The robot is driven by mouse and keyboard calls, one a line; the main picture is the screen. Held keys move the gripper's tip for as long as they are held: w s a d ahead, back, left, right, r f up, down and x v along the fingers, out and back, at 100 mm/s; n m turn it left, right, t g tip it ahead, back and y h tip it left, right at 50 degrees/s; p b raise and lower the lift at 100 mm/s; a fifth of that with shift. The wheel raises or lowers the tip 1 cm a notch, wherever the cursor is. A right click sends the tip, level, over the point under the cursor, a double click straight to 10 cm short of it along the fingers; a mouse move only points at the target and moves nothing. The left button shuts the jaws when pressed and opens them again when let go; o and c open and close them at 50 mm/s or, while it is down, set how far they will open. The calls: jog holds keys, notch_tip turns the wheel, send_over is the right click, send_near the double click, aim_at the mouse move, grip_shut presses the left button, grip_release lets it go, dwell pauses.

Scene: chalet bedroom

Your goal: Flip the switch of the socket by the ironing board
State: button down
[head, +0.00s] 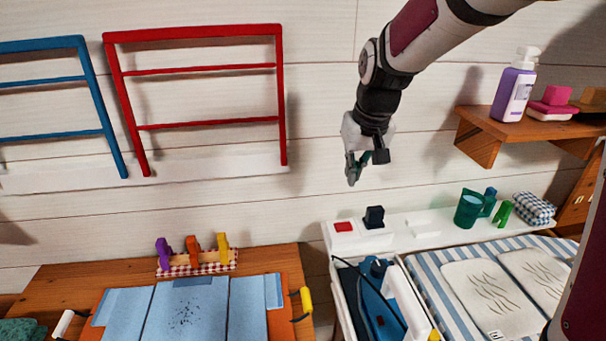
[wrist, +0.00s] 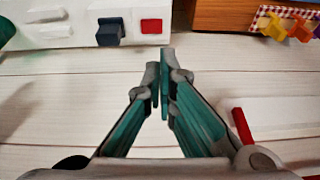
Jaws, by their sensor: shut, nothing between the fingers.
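The socket is a white panel (head: 400,232) on the ledge behind the ironing board. It carries a red rocker switch (head: 344,227) and a dark blue plug (head: 374,216) to its right. The wrist view is turned over: the red switch (wrist: 151,26) lies right of the dark plug (wrist: 110,32). The switch's tilt cannot be told. The ironing board (head: 428,282) has a blue-and-white striped cover. My gripper (head: 352,180) is shut and empty, above the switch in the head view and apart from it. Its fingertips (wrist: 166,62) show just below the switch in the wrist view.
A blue iron (head: 376,290) with a cord stands in a white tray in front of the socket. A wooden shelf (head: 520,128) with a purple bottle and red wall rack (head: 283,100) flank my arm. A wooden table (head: 60,285) is left.

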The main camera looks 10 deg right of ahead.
jog(key=w+f, duration=0.4)
jog(key=w, duration=0.1)
jog(key=shift+a, duration=0.2)
jog(key=shift+f, duration=0.15)
send_over(333, 223)
jog(key=s, duration=0.1)
jog(key=f, duration=1.2)
jog(key=shift+d+f, duration=0.15)
jog(key=shift+d, duration=0.1)
jog(key=shift+f, duration=0.55)
jog(key=shift+a+f, duration=0.25)
jog(key=shift+f, duration=0.3)
